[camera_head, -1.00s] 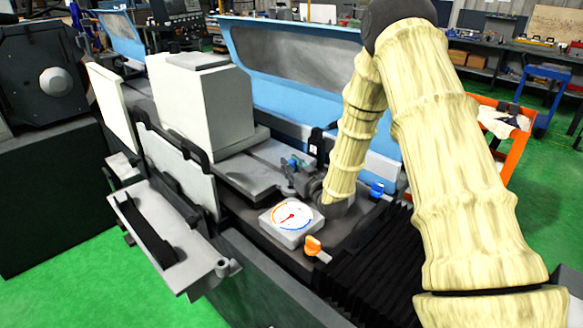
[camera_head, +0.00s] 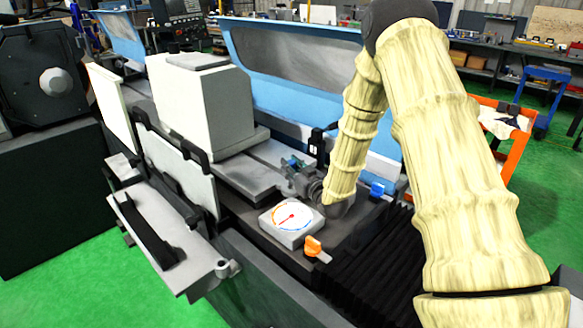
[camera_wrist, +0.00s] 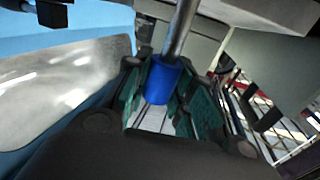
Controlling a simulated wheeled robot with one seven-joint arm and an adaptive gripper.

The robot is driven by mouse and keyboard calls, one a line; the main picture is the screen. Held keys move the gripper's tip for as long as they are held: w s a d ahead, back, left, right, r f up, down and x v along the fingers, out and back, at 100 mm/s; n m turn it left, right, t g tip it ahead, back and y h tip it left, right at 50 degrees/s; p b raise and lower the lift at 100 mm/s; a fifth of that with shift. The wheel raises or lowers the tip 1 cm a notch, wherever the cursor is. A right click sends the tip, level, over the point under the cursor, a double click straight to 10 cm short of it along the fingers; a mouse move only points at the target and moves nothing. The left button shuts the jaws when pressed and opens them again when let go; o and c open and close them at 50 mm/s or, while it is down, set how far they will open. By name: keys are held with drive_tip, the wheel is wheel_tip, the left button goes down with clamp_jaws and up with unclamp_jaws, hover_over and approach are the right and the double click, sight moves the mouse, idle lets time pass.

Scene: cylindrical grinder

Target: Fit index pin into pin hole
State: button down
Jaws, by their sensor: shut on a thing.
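The index pin shows in the wrist view as a blue sleeve (camera_wrist: 160,85) with a bare metal shaft (camera_wrist: 181,28) running up out of the picture. My gripper (camera_wrist: 163,72) is shut on the blue sleeve, with a green pad on either side. In the head view my gripper (camera_head: 296,176) is over the machine bed, behind the dial box, with a small blue bit of the pin (camera_head: 292,162) at its tip. The far end of the pin is out of the wrist view. I cannot make out the pin hole in either view.
A white box with a round dial (camera_head: 291,219) sits on the bed in front of my gripper. An orange knob (camera_head: 313,246) and a blue knob (camera_head: 377,189) are nearby. A large white housing (camera_head: 203,105) stands to the left, and a blue guard (camera_head: 275,85) behind.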

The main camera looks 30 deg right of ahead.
drive_tip(key=shift+f+b, duration=0.65)
drive_tip(key=shift+f, duration=0.25)
drive_tip(key=c, duration=1.1)
unclamp_jaws()
drive_tip(key=s, duration=1.1)
drive_tip(key=shift+s+d, duration=0.1)
drive_tip(key=shift+d, duration=0.3)
drive_tip(key=shift+s+d, duration=0.1)
drive_tip(key=shift+s, duration=0.25)
